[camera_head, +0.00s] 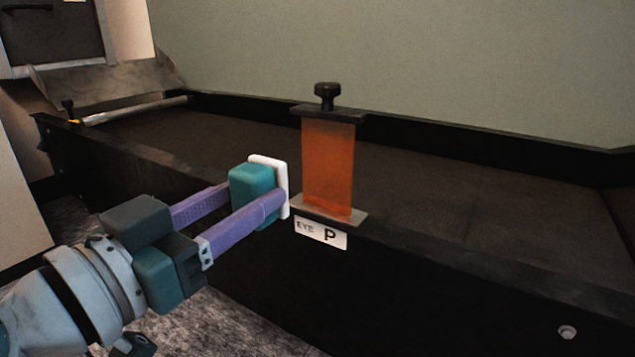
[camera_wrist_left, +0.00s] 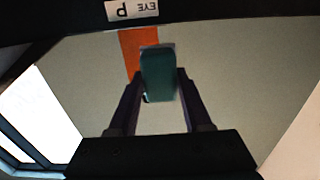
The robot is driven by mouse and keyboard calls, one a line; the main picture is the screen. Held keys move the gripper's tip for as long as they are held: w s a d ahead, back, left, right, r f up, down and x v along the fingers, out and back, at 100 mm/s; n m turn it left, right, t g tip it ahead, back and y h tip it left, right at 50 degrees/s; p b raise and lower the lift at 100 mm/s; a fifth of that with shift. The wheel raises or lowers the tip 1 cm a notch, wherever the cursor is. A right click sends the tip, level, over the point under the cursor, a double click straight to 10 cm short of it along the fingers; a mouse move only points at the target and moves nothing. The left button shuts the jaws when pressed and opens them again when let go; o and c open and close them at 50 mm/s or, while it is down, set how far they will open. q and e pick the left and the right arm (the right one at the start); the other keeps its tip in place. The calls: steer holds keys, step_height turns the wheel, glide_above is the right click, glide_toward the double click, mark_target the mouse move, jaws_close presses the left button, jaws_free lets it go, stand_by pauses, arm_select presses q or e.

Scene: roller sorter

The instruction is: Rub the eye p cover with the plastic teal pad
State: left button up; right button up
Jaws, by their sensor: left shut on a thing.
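The eye P cover is an orange, see-through upright panel (camera_head: 328,165) with a dark top bracket and black knob, standing at the near edge of the conveyor. Its white "EYE P" label (camera_head: 321,233) is just below, and the label also shows upside down in the left wrist view (camera_wrist_left: 132,10). My left gripper (camera_head: 257,197) is shut on the teal pad (camera_head: 252,182), which has a white face turned toward the cover. The pad is just left of the cover; I cannot tell whether they touch. In the left wrist view the pad (camera_wrist_left: 158,75) partly hides the orange panel (camera_wrist_left: 130,45). My right gripper is not in view.
The dark conveyor bed (camera_head: 440,200) runs behind the cover between black side rails (camera_head: 480,258). A metal roller (camera_head: 135,110) and a grey chute (camera_head: 105,80) are at the far left. The bed right of the cover is clear.

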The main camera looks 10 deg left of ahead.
arm_select(q)
steer(key=shift+s, duration=0.2)
steer(key=shift+v, duration=1.55)
